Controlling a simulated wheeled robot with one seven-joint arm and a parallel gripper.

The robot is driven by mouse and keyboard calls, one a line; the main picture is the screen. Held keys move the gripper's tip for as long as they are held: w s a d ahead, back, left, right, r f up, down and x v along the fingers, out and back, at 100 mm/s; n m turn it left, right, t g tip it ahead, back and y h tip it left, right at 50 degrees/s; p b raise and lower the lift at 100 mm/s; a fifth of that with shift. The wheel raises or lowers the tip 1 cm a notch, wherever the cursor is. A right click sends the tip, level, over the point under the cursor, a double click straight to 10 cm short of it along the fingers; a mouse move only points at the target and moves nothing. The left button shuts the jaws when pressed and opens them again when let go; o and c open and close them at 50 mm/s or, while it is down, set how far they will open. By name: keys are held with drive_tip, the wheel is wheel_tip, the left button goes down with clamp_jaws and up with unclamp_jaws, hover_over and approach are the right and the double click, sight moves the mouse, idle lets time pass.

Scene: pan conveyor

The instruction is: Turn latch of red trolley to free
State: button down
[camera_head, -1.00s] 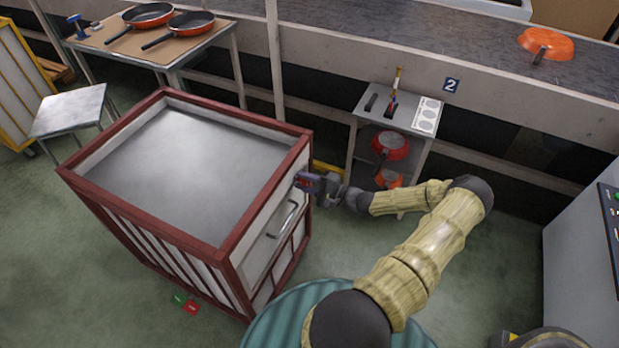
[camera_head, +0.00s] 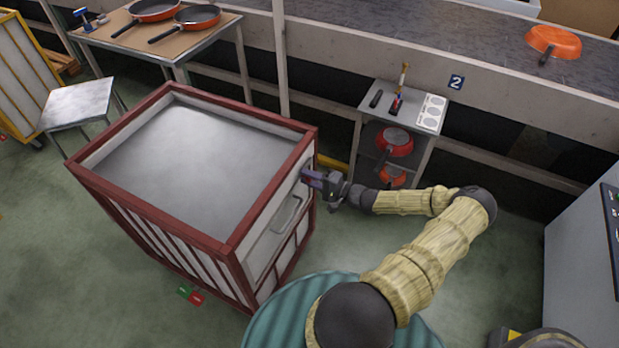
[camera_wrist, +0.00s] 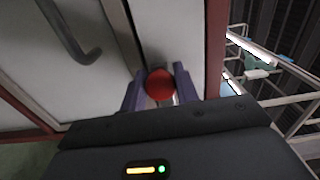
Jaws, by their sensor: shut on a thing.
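The red trolley (camera_head: 166,258) is a red-framed box with pale panels and a grey top, at the left of the head view. My gripper (camera_head: 312,179) is at its right-hand end face, near the upper far corner. In the wrist view my gripper (camera_wrist: 160,90) has its two purple fingers on either side of a round red latch knob (camera_wrist: 159,84), shut on it. A grey strip runs up the panel behind the knob. The latch is mostly hidden by my gripper in the head view.
A bar handle (camera_head: 287,213) sticks out of the same face, beside my gripper. A small shelf stand (camera_head: 369,115) with pans stands beyond the arm. Red and green markers (camera_head: 190,295) lie on the floor by the trolley. A grey cabinet (camera_head: 580,260) is at the right.

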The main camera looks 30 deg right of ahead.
drive_tip(key=c, duration=1.1)
unclamp_jaws()
drive_tip(key=b+v, duration=0.1)
drive_tip(key=v, duration=1.6)
drive_tip(key=shift+s+d+f, duration=0.1)
drive_tip(key=shift+s+d, duration=0.05)
drive_tip(key=shift+s, duration=0.05)
drive_tip(key=shift+w, duration=0.1)
